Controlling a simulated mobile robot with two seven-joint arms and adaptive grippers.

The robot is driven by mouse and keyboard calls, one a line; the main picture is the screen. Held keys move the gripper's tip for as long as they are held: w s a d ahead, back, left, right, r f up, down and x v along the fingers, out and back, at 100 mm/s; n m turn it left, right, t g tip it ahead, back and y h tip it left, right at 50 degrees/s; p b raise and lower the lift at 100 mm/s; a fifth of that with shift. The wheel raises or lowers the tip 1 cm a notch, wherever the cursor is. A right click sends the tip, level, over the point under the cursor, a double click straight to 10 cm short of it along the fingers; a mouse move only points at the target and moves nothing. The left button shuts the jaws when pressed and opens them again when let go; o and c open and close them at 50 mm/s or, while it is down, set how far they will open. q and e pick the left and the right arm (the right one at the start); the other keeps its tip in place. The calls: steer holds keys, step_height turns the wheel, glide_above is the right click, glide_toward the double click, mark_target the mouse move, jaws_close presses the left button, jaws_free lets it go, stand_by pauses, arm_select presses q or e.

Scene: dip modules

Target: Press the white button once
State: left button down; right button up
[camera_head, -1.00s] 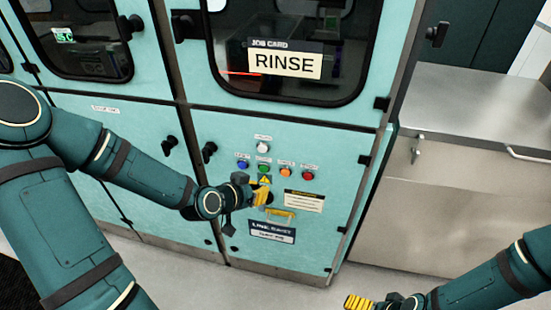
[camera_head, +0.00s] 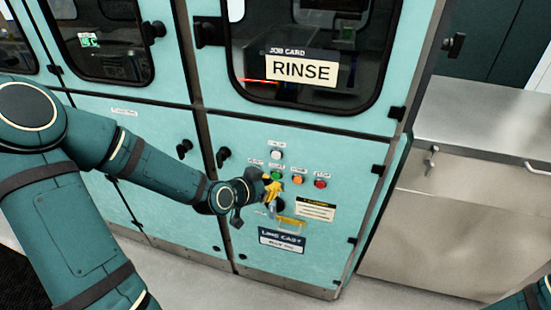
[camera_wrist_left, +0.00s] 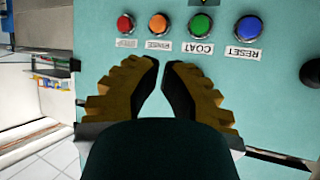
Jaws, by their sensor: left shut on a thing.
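The white button (camera_head: 277,155) sits at the top of the panel on the teal cabinet, above a row of coloured buttons. In the left wrist view it does not show; the gripper hides that part of the panel. My left gripper (camera_head: 272,187) is in front of the panel, below and slightly left of the white button in the head view, and covers the blue button there. In the left wrist view its ribbed yellow fingers (camera_wrist_left: 163,68) have their tips close together. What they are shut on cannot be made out. My right gripper is out of view.
The row has green (camera_head: 277,177), orange (camera_head: 298,179) and red (camera_head: 320,183) buttons; blue (camera_wrist_left: 248,28) shows in the wrist view. A yellow handle (camera_head: 291,223) and a sign (camera_head: 283,240) lie below. A steel counter (camera_head: 470,120) stands at right.

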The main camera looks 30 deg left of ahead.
mark_target(276, 155)
arm_select(q)
steer(key=w+a+b, duration=0.1)
steer(key=w+b, duration=0.1)
steer(key=w, duration=0.4)
steer(key=shift+w+a+b, duration=0.3)
steer(key=shift+b, duration=0.05)
stand_by(1.2)
steer(key=shift+w+a, duration=0.1)
steer(key=shift+w, duration=0.3)
steer(key=shift+w+a, duration=0.1)
steer(key=shift+w, duration=0.35)
stand_by(0.7)
steer(key=shift+s, duration=0.2)
steer(key=shift+s+d, duration=0.2)
steer(key=shift+s, duration=0.45)
